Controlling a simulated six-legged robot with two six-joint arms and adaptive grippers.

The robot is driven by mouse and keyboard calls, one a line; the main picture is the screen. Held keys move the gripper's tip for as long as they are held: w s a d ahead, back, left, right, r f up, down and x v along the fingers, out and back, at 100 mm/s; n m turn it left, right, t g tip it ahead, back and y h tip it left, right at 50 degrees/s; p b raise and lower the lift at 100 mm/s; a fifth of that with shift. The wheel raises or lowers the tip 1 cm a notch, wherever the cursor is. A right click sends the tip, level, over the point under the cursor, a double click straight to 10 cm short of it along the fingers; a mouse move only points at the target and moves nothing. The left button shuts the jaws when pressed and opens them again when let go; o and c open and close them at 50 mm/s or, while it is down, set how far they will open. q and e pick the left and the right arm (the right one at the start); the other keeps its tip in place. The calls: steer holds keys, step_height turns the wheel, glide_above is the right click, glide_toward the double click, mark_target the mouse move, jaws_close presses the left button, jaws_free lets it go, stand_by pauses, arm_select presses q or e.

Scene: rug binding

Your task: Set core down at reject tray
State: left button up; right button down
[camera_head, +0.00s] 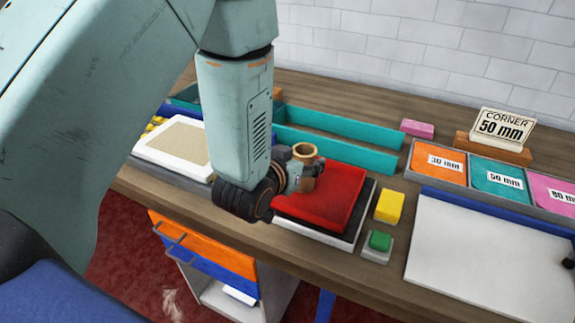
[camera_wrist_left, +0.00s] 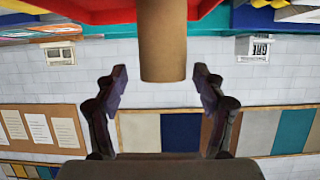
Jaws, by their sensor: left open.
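The core is a brown cardboard tube (camera_head: 305,152). It stands upright at the red tray (camera_head: 340,194), which I take as the reject tray. Its lower end is hidden behind my left gripper (camera_head: 299,174) in the head view. In the left wrist view, which looks upside down, the core (camera_wrist_left: 162,40) lies between the two fingers of my left gripper (camera_wrist_left: 160,72), with a visible gap on each side. The gripper is open, and red tray walls (camera_wrist_left: 100,14) show behind the core. My right gripper is not in view.
A yellow block (camera_head: 389,207) and a green button (camera_head: 380,241) are right of the red tray. Teal rails (camera_head: 335,125) run behind it. A white board (camera_head: 480,250) and labelled bins (camera_head: 440,160) are at right. A beige-topped white pad (camera_head: 172,148) is at left.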

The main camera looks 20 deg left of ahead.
arm_select(q)
steer(key=v, duration=0.5)
steer(key=shift+a, duration=0.1)
steer(key=p+v, duration=0.2)
steer(key=v, duration=0.1)
steer(key=s+a+f+g+y, duration=0.15)
steer(key=s+f+g, duration=0.65)
steer(key=s+f, duration=0.8)
steer(key=s+f+n+g, duration=0.1)
steer(key=s+f+g, duration=0.4)
steer(key=s+f, duration=0.3)
steer(key=s+a, duration=0.1)
steer(key=s, duration=0.3)
steer(key=shift+s+h, duration=0.15)
steer(key=shift+h, duration=0.2)
